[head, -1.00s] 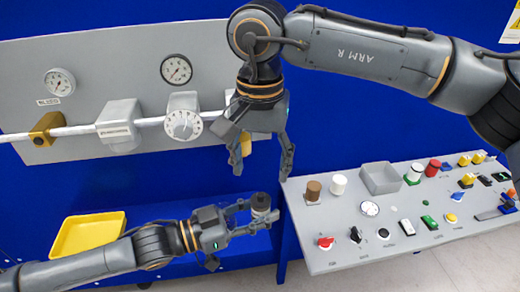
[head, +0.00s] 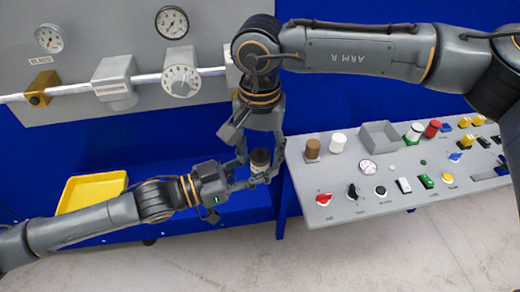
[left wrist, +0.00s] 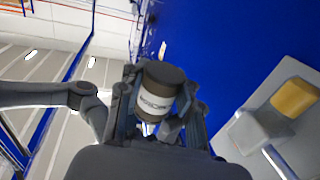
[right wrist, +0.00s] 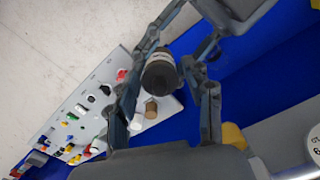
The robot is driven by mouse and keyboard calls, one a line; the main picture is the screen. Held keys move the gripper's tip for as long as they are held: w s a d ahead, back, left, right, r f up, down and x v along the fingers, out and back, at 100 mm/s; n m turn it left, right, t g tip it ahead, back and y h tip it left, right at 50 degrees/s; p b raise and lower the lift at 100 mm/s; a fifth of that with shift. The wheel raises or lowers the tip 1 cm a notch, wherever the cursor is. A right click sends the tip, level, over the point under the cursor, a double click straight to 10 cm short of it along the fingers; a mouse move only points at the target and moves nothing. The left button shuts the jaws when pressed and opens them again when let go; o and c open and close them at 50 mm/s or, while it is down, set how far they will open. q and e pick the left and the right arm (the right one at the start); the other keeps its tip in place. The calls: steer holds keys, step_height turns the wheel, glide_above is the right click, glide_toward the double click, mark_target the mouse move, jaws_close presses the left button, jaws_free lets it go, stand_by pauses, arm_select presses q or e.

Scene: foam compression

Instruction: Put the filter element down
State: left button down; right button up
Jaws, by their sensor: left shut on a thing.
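The filter element appears to be a short dark cylinder (head: 260,160) with a pale label band. My left gripper (head: 250,174) is shut on it and holds it in the air left of the sloped control desk. In the left wrist view the cylinder (left wrist: 158,95) sits between the left fingers, its dark end up in the picture. My right gripper (head: 262,150) reaches down from above, its open fingers on either side of the cylinder. In the right wrist view the cylinder (right wrist: 159,75) lies between the right fingertips; I cannot tell whether they touch it.
A yellow tray (head: 68,192) lies on the blue ledge at left. A grey wall panel with a pipe (head: 75,91), gauges and a dial stands behind.

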steer(key=c, duration=0.7)
arm_select(q)
steer(key=c, duration=0.8)
jaws_free()
arm_select(e)
steer(key=shift+c, duration=0.2)
